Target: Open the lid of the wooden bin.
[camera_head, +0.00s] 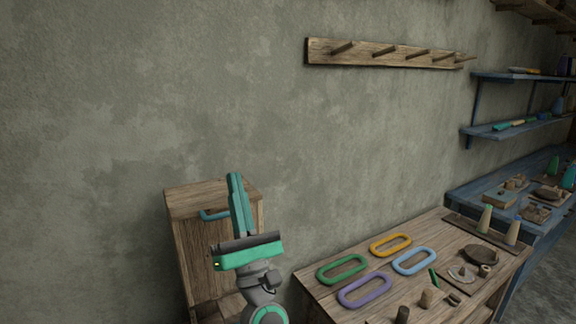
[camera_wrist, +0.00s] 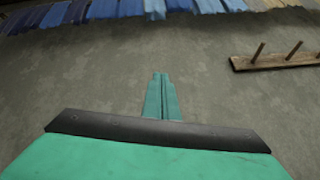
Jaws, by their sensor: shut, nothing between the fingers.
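The wooden bin (camera_head: 193,260) stands against the wall at the lower left of the head view, partly hidden by my arm. Its flat wooden top (camera_head: 190,195) shows, with a teal handle (camera_head: 212,215) near the top's front edge. My gripper (camera_head: 234,177) points upward in front of the bin, just right of the handle in the picture. Its teal fingers are shut together with nothing between them. I cannot tell whether they touch the handle. In the wrist view the closed fingers (camera_wrist: 161,76) show against the wall, and the bin is out of sight.
A wooden table (camera_head: 320,290) stands right of the bin, holding several coloured rings and small wooden pieces. A blue bench (camera_head: 470,197) and blue shelves (camera_head: 515,130) are farther right. A peg rail (camera_head: 330,55) hangs on the wall. The wall above the bin is bare.

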